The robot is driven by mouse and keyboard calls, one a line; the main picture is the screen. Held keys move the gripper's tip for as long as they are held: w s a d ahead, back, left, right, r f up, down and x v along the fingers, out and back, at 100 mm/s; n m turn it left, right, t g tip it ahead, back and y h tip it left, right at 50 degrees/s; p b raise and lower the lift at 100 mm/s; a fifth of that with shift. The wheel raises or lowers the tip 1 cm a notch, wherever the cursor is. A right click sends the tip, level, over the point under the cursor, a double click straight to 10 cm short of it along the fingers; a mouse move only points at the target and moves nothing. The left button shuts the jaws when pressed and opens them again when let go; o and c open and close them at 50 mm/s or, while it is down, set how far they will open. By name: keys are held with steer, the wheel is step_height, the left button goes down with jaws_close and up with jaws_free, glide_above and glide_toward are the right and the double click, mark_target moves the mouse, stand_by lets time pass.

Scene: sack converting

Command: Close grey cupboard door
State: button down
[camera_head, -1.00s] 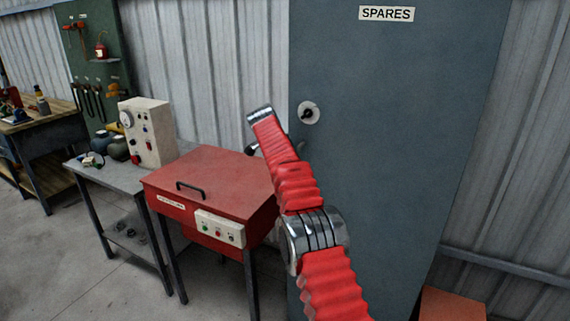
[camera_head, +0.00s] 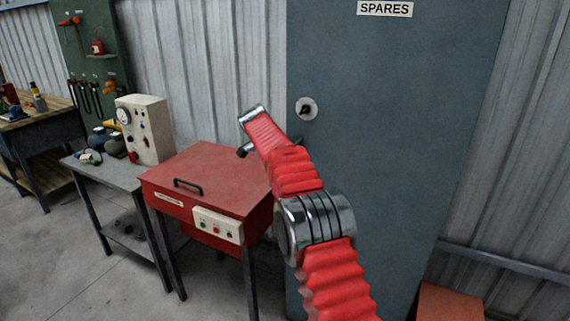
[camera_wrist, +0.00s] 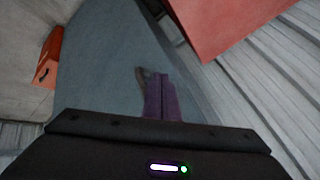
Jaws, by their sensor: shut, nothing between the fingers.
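The grey cupboard door (camera_head: 400,130) stands upright in the head view, with a SPARES label (camera_head: 384,9) at its top and a round lock plate (camera_head: 306,108) near its left edge. No open gap shows there, but the arm covers part of that edge, so I cannot tell whether it is fully shut. In the wrist view the grey door face (camera_wrist: 100,70) lies beyond my gripper (camera_wrist: 161,76). Its purple fingers are together and empty. A small dark shape (camera_wrist: 141,78) shows beside the fingertips; contact is unclear. My gripper is mostly hidden in the head view.
A red machine (camera_head: 215,175) with a black handle stands left of the cupboard. A grey bench (camera_head: 88,167) and a tool board (camera_head: 92,60) are further left. An orange-red box (camera_head: 452,302) sits on the floor at right. Floor at the lower left is clear.

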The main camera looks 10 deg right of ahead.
steer(key=s+a+r, duration=0.2)
steer(key=a+r, duration=0.4)
steer(key=r, duration=0.2)
steer(key=shift+a, duration=0.25)
steer(key=shift+s, duration=0.1)
stand_by(0.4)
